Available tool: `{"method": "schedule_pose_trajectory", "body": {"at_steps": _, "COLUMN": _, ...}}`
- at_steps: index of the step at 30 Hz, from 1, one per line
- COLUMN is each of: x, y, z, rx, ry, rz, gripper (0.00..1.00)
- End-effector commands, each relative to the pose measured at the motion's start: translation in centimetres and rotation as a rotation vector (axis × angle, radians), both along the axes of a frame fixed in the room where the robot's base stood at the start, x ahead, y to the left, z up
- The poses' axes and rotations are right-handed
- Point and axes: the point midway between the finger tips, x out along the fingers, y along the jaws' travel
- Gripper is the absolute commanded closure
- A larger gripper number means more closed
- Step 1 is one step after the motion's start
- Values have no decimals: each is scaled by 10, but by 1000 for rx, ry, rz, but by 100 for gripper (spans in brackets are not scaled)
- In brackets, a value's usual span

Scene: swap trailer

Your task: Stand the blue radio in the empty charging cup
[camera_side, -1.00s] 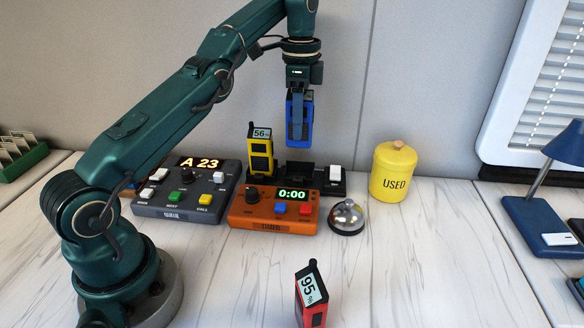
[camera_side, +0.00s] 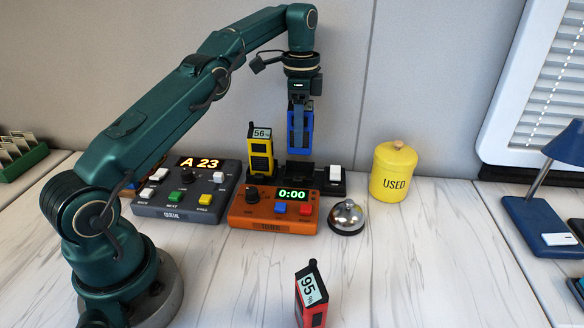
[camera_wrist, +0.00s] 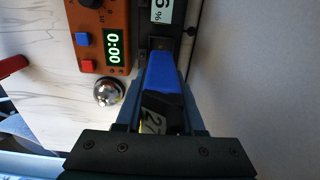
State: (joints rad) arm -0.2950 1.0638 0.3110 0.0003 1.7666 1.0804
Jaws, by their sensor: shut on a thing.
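My gripper (camera_side: 300,108) is shut on the blue radio (camera_side: 308,135) and holds it upright, just above the charging base (camera_side: 325,188) at the back of the table. The radio also shows in the wrist view (camera_wrist: 163,72), between the fingers. The empty charging cup (camera_side: 299,170) is the dark block on the base, right below the radio. Whether the radio's foot touches the cup is hard to tell. The yellow radio (camera_side: 261,158), reading 56, stands on the base just to the left.
An orange timer (camera_side: 272,222) and a silver bell (camera_side: 347,217) stand in front of the base. A grey console (camera_side: 187,210) is at left, a yellow jar (camera_side: 393,172) at right. A red radio (camera_side: 311,298) stands in front on the table.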

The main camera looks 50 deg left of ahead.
Motion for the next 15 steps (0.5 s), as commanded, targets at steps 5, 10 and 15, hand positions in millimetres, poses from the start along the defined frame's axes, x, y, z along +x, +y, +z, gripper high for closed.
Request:
{"method": "schedule_pose_trajectory", "body": {"at_steps": 5, "x": 1, "y": 0, "z": -8, "rx": -1, "ry": 1, "rz": 0, "gripper": 100}}
{"method": "schedule_pose_trajectory", "body": {"at_steps": 10, "x": 0, "y": 0, "z": -22, "rx": -1, "ry": 2, "rz": 0, "gripper": 100}}
{"method": "schedule_pose_trajectory", "body": {"at_steps": 15, "x": 0, "y": 0, "z": -38, "rx": -1, "ry": 1, "rz": 0, "gripper": 100}}
